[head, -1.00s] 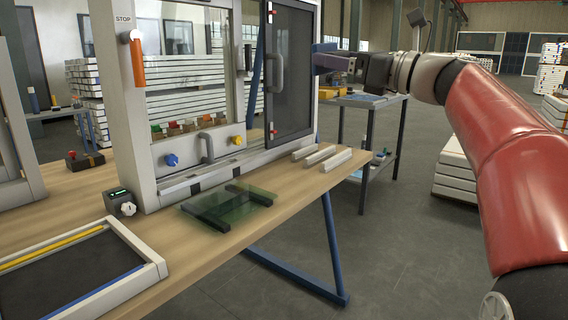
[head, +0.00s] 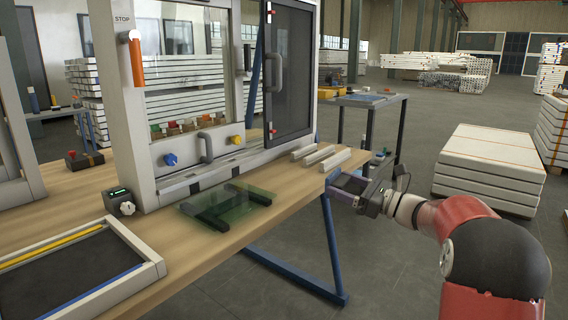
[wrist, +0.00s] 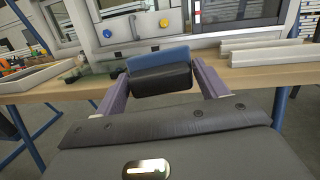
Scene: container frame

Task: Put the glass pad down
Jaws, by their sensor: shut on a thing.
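The glass pad (wrist: 160,68) is a small block, blue on top and black below. In the wrist view it sits between the two purple fingers of my gripper (wrist: 162,85), which is shut on it. In the head view my gripper (head: 347,188) is at the right front edge of the wooden bench (head: 235,232), near the two pale bars. There the pad is small and dark and hard to make out. Whether its underside touches anything is hidden.
A greenish glass sheet (head: 238,211) lies across two dark bars on the bench. Two pale bars (head: 320,156) lie near the bench's right end. The white frame with its open dark door (head: 291,75) stands behind. A framed tray (head: 150,255) lies at the left front.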

